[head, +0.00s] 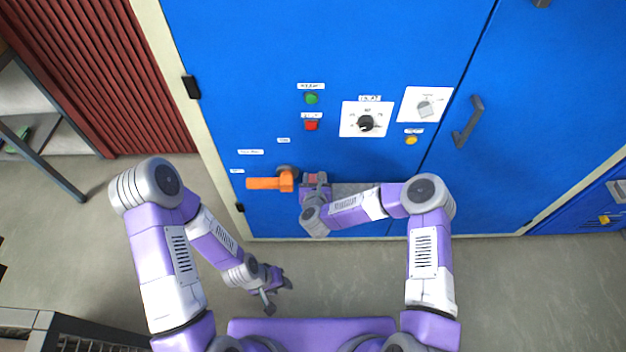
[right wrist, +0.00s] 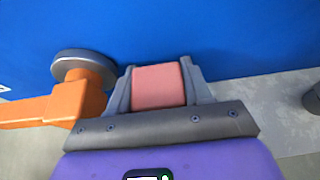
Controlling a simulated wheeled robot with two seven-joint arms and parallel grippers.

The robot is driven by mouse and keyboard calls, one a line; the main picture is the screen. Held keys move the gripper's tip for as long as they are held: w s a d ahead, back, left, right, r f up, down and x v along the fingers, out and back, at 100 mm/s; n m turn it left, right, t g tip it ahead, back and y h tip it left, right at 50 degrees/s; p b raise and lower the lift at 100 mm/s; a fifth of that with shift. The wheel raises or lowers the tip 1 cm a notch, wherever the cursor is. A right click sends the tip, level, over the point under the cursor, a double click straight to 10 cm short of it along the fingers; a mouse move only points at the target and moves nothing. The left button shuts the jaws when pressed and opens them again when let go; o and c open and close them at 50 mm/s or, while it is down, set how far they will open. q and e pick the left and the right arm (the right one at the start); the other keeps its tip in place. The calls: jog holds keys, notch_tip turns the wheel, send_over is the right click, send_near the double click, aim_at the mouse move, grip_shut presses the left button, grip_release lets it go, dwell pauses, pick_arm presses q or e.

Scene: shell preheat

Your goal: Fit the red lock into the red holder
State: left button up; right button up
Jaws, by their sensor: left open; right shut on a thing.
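The red lock (right wrist: 158,86) is a pale red block held between the two fingers of my right gripper (head: 316,178). It also shows in the head view as a small red patch (head: 312,178) in front of the blue cabinet, just right of the orange handle. In the right wrist view, the fingers of my right gripper (right wrist: 158,68) flank the block on both sides. I cannot make out the red holder in either view; it may be hidden behind the block or gripper. My left gripper (head: 279,294) is open and empty, low over the floor, away from the cabinet.
An orange handle (head: 265,183) on a grey round base sticks out beside my right gripper, close on its left. The blue cabinet (head: 250,50) carries a green button (head: 312,98), a red button (head: 311,125) and a black dial (head: 366,123). Floor below is clear.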

jog(key=shift+f+b, duration=0.35)
jog(key=shift+b, duration=0.05)
jog(key=o, duration=1.1)
jog(key=shift+r, duration=0.15)
